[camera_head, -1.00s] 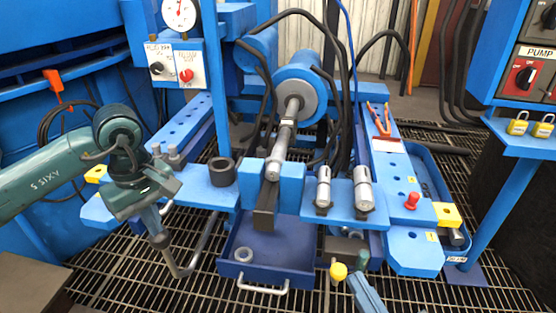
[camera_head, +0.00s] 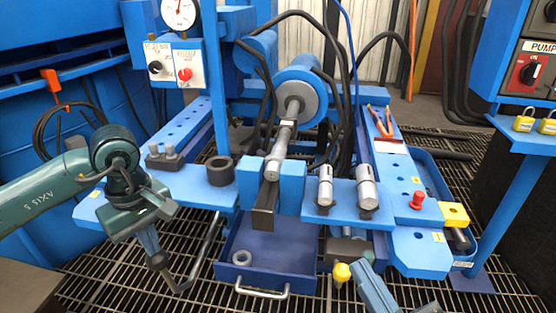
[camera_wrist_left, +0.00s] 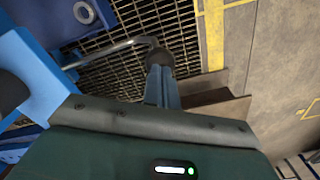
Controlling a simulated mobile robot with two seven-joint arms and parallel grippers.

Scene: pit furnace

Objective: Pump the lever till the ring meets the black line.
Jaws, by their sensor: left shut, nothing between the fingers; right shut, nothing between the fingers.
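The grey bent bar (camera_head: 203,250), which looks like the lever, slopes down in front of the left blue plate. It also shows in the left wrist view (camera_wrist_left: 108,47). My left gripper (camera_head: 158,262) is shut and empty, its dark tip at the bar's lower end. In the wrist view the tip (camera_wrist_left: 160,62) appears against or just over the bar; contact is unclear. The silver ram (camera_head: 283,140) extends from the blue cylinder and has a dark band near its middle. I cannot clearly make out the ring and black line. My right gripper (camera_head: 356,268) is shut and empty, low at the front.
A pressure gauge (camera_head: 180,14) stands above two knobs. A blue drawer (camera_head: 265,285) holds a loose grey ring (camera_head: 242,258). A yellow knob (camera_head: 342,272) is close to my right gripper. Pliers (camera_head: 380,122), a red knob (camera_head: 417,200) and padlocks (camera_head: 523,124) are to the right.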

